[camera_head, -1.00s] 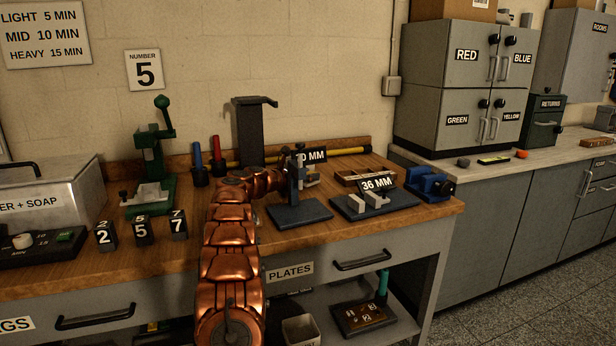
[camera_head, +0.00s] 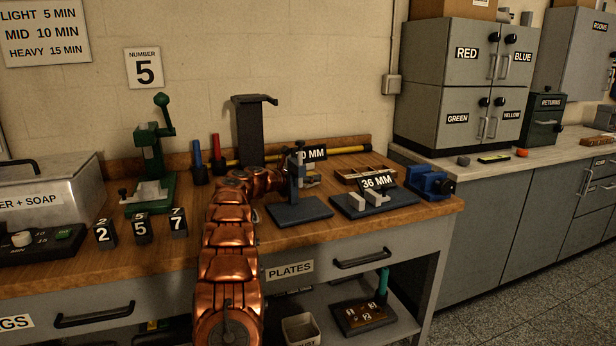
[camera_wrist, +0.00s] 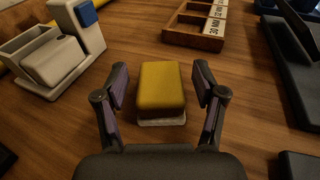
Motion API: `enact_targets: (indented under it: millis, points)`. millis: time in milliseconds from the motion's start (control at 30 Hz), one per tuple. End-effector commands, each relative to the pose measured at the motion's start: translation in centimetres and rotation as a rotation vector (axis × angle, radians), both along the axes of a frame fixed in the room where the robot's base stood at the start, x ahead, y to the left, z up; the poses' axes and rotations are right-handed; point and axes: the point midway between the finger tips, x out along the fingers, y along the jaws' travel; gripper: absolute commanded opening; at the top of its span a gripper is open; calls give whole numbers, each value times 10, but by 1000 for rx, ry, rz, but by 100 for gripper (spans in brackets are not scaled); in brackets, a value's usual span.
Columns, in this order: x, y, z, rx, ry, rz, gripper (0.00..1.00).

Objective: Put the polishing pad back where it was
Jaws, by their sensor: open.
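The polishing pad, a yellow block with a pale underside (camera_wrist: 161,88), lies on the wooden bench top in the wrist view. My gripper (camera_wrist: 161,92) is open, with one finger on each side of the pad and a gap on both sides. I cannot make out the pad in the head view.
A wooden compartment tray (camera_wrist: 194,27) lies beyond the pad. A pale fixture with a blue knob (camera_wrist: 60,45) stands at left, and a dark fixture (camera_wrist: 295,65) at right. Number blocks (camera_head: 142,228) stand on the bench's left. A blue vise (camera_head: 429,182) is near its right end.

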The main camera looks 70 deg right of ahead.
Motion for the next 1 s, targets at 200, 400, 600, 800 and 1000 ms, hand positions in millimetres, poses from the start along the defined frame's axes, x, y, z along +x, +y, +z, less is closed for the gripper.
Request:
enact_targets:
  millis: [200, 400, 600, 800, 1000]
  points:
    - [-1, 0, 13, 0, 1, -1, 70]
    - [7, 12, 13, 2, 0, 1, 70]
    - [16, 32, 17, 1, -1, 1, 70]
    - [27, 53, 20, 1, -2, 1, 70]
    - [32, 65, 23, 0, -1, 1, 70]
